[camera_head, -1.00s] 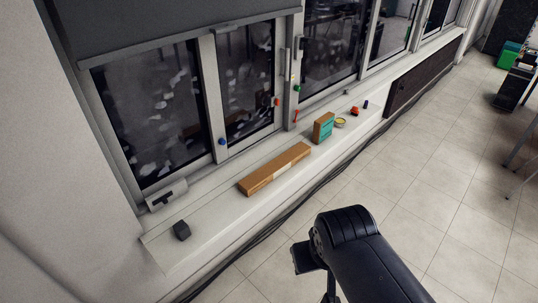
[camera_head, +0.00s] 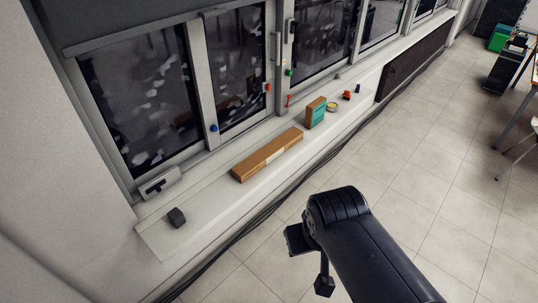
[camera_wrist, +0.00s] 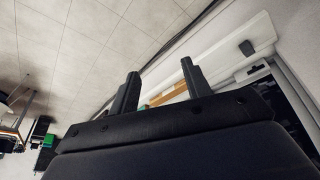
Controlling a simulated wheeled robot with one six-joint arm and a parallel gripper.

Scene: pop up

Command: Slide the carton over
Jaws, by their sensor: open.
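A long brown cardboard carton (camera_head: 268,155) lies flat along the white window sill in the head view. A smaller upright brown carton with a teal face (camera_head: 316,112) stands farther along the sill; I cannot tell which one the task means. My gripper (camera_wrist: 161,86) shows in the wrist view with its two dark fingers apart and nothing held between them. Beyond the fingers, part of the long carton (camera_wrist: 172,97) shows, partly hidden by my gripper. My gripper is off the sill, apart from both cartons.
A dark block (camera_head: 176,217) sits at the sill's near end. A round yellow-topped tin (camera_head: 332,107), a red item (camera_head: 347,95) and a small dark item (camera_head: 359,89) stand beyond the smaller carton. Windows back the sill (camera_head: 215,195). Cables run along its foot; the tiled floor beside is open.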

